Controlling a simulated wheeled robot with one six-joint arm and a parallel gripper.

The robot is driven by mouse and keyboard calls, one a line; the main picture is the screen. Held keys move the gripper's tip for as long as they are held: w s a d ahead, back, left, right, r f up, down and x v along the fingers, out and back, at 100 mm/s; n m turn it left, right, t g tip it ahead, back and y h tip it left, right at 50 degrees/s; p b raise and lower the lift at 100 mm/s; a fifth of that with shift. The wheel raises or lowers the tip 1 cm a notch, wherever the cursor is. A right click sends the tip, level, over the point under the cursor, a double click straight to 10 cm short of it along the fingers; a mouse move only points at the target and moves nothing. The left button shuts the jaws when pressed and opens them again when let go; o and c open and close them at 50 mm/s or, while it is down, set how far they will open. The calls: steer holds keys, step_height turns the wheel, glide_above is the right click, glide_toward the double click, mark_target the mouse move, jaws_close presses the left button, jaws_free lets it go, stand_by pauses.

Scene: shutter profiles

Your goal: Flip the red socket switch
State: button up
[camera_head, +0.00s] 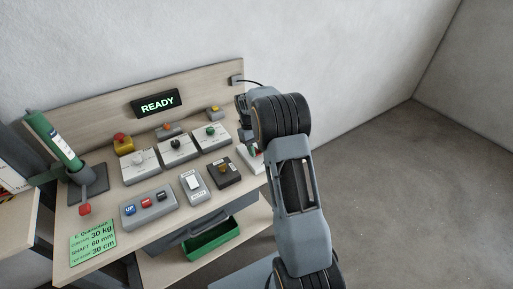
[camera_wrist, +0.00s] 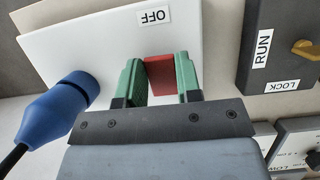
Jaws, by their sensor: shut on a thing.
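The red socket switch (camera_wrist: 160,78) is a small red block on a white socket plate (camera_wrist: 65,45) in the wrist view. A label reading OFF, upside down in this view, sits just beyond it. My gripper (camera_wrist: 157,60) has its two green fingers on either side of the red switch, shut on it. The lower part of the switch is hidden by the gripper body. In the head view my gripper (camera_head: 254,149) is at the right end of the bench, over the white socket box (camera_head: 246,158), which my arm partly covers.
A blue plug (camera_wrist: 60,108) with a black cable sits in the plate on the left. A dark RUN/LOCK box (camera_wrist: 285,70) with a yellow knob is close on the right. Several other switch boxes, a READY display (camera_head: 157,103) and a green lever (camera_head: 55,142) are on the bench.

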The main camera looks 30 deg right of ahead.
steer(key=o, duration=0.9)
steer(key=v, duration=1.3)
steer(key=shift+w+d+r, duration=0.1)
steer(key=shift+r, duration=0.3)
